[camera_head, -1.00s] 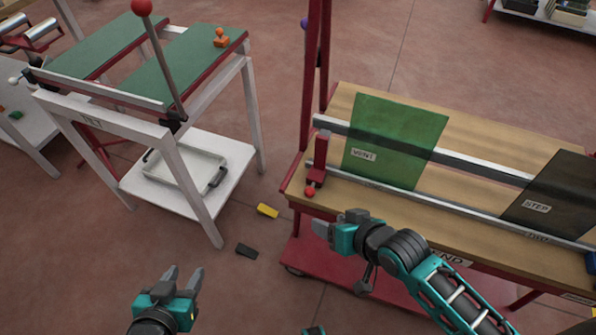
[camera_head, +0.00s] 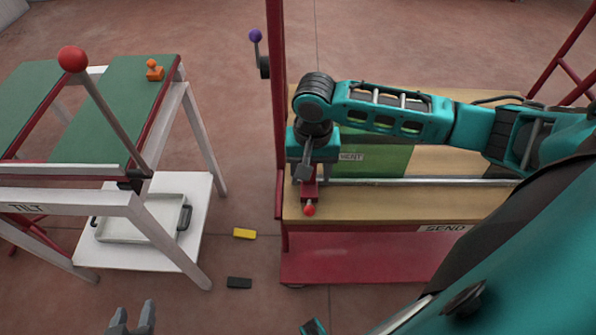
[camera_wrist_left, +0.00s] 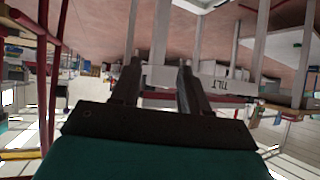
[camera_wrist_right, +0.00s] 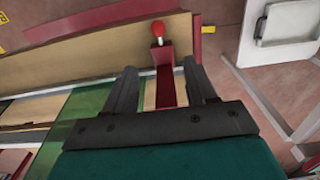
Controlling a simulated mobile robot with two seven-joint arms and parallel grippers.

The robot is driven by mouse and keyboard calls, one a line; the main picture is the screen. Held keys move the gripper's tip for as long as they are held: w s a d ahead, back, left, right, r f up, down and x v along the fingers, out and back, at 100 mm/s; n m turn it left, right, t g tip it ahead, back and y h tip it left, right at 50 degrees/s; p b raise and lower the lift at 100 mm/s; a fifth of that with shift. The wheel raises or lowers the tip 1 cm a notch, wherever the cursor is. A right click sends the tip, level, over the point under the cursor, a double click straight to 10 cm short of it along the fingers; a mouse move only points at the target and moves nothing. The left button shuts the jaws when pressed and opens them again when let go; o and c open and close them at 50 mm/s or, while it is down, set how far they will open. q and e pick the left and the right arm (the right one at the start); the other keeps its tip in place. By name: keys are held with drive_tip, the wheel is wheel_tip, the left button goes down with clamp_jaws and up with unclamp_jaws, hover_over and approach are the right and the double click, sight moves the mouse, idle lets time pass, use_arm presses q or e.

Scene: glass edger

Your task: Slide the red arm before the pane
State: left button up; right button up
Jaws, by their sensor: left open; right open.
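The red arm (camera_head: 309,190) with its red ball knob stands at the left end of the wooden bench, and its upper part is hidden behind my right gripper (camera_head: 305,172). In the right wrist view the red arm (camera_wrist_right: 166,80) lies between the open fingers of my right gripper (camera_wrist_right: 163,88), with the knob beyond the fingertips. I cannot tell whether the fingers touch it. My left gripper (camera_head: 132,318) is open and empty at the bottom left.
A metal rail (camera_head: 420,181) runs along the bench. A red post (camera_head: 277,110) rises at its left end. The TILT table (camera_head: 65,205) stands left, with a red-knobbed lever (camera_head: 105,115). A yellow block (camera_head: 245,234) and a black block (camera_head: 239,283) lie on the floor between.

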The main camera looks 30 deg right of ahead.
sight(309, 205)
wheel_tip(309, 205, down, 12)
drive_tip(key=b, duration=0.3)
drive_tip(key=shift+r, duration=0.2)
drive_tip(key=shift+f, duration=0.55)
use_arm(q)
drive_tip(key=shift+w+d+f+h, duration=0.15)
drive_tip(key=shift+d+f, duration=0.15)
drive_tip(key=shift+f, duration=0.2)
drive_tip(key=shift+w+d+f+h, duration=0.15)
drive_tip(key=shift+d+f, duration=0.15)
drive_tip(key=shift+f, duration=0.2)
use_arm(e)
drive_tip(key=shift+c, duration=0.3)
use_arm(q)
drive_tip(key=shift+s+a+f, duration=0.1)
drive_tip(key=shift+s+f, duration=0.05)
drive_tip(key=shift+s, duration=0.05)
use_arm(e)
clamp_jaws()
